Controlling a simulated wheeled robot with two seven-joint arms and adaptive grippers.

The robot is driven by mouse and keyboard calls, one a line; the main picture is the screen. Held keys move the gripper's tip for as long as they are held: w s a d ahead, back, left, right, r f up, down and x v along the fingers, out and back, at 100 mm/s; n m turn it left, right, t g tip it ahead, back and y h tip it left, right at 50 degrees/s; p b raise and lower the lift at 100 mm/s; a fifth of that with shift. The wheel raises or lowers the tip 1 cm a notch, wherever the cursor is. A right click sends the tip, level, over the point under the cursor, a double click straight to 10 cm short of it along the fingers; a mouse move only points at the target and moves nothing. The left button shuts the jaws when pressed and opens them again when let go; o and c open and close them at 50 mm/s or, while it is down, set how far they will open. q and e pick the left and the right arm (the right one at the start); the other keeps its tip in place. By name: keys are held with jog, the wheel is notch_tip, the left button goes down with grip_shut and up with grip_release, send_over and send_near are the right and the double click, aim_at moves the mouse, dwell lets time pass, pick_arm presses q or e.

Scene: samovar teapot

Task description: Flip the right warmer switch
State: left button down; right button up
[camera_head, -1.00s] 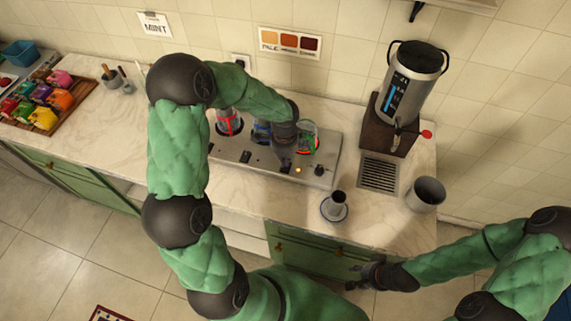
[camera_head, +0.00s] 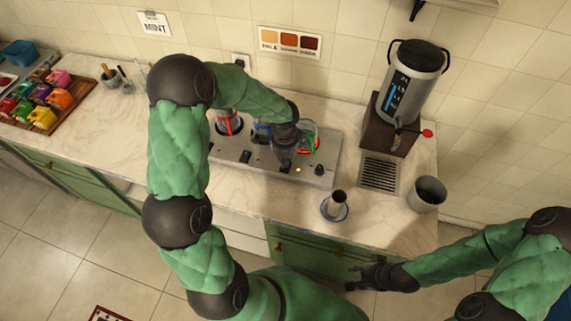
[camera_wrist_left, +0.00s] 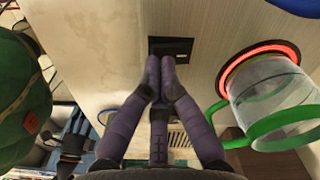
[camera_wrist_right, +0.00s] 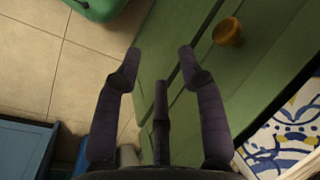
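The grey warmer panel (camera_head: 225,151) lies on the counter. A glass pot with a green handle (camera_wrist_left: 280,110) stands at its right ring (camera_wrist_left: 258,62), which glows red. A dark rectangular switch (camera_wrist_left: 171,46) shows in the left wrist view just beyond my fingertips; whether they touch it I cannot tell. In the head view my left gripper (camera_head: 285,168) points down at the panel and hides that switch. My left gripper (camera_wrist_left: 161,72) has its fingertips together, with nothing between them. My right gripper (camera_wrist_right: 160,55) is open and empty, low in front of the cabinets.
Another switch (camera_head: 245,157), a small orange light (camera_head: 298,170) and a dark knob (camera_head: 320,169) are on the panel. A samovar (camera_head: 410,80) stands on the right, behind a drip grate (camera_head: 379,173). A metal cup (camera_head: 427,193) and a strainer (camera_head: 335,204) stand near the front edge.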

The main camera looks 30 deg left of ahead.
pick_arm(q)
jog(key=shift+f+b, duration=0.55)
jog(key=shift+f, duration=0.3)
dwell(0.4)
jog(key=shift+r, duration=0.1)
jog(key=shift+r+p, duration=2.75)
jog(key=shift+r, duration=0.7)
